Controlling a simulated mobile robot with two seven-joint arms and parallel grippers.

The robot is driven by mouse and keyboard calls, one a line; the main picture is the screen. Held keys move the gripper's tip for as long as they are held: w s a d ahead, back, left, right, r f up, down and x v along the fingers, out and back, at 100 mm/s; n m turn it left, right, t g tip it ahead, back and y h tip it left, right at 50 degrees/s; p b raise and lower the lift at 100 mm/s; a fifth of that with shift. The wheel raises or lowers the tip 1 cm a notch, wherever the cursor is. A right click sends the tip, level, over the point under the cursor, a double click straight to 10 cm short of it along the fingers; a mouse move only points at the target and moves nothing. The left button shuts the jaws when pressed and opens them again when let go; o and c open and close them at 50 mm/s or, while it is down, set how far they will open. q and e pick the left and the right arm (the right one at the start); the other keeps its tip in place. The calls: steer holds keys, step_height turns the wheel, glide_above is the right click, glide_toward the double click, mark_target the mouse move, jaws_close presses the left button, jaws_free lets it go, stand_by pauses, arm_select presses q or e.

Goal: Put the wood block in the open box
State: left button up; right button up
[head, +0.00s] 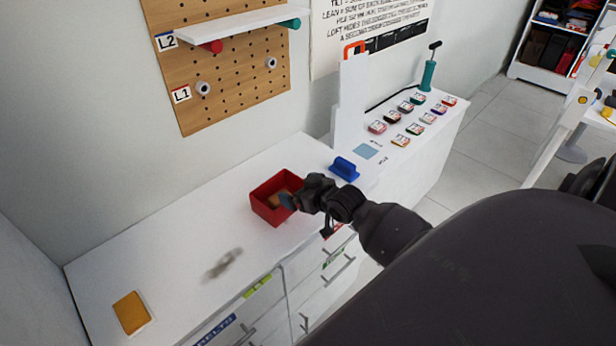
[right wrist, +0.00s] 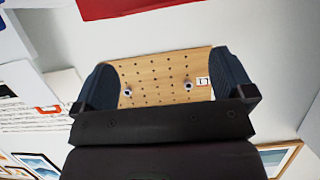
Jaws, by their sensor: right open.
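The open box is red (head: 262,208) and stands on the white counter. A brown piece that looks like the wood block (head: 277,199) shows inside it, partly hidden by my right gripper (head: 288,201). That gripper is at the box's right side, with its fingertips over the opening. In the right wrist view my right gripper (right wrist: 165,78) has its two dark fingers wide apart, with nothing held between them. A red edge, likely the box (right wrist: 120,8), shows at the top there. My left gripper is not in view.
A blue object (head: 344,168) stands on the counter right of the box. An orange pad (head: 131,312) lies at the front left, and a grey smudge (head: 223,263) between. A pegboard (head: 220,85) with a shelf hangs behind. The counter's left part is mostly clear.

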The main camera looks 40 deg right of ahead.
steer(key=s+a+f, duration=0.3)
steer(key=s, duration=0.4)
steer(key=s+a+f+g, duration=0.1)
steer(key=s+a+f, duration=0.1)
steer(key=s+a, duration=0.2)
steer(key=s+a+f+h, duration=0.1)
steer(key=s+a+f, duration=0.2)
steer(key=s, duration=0.7)
steer(key=shift+s+a+f+g, duration=0.35)
steer(key=shift+a+g, duration=0.05)
steer(key=shift+a, duration=0.1)
steer(key=shift+f, duration=0.1)
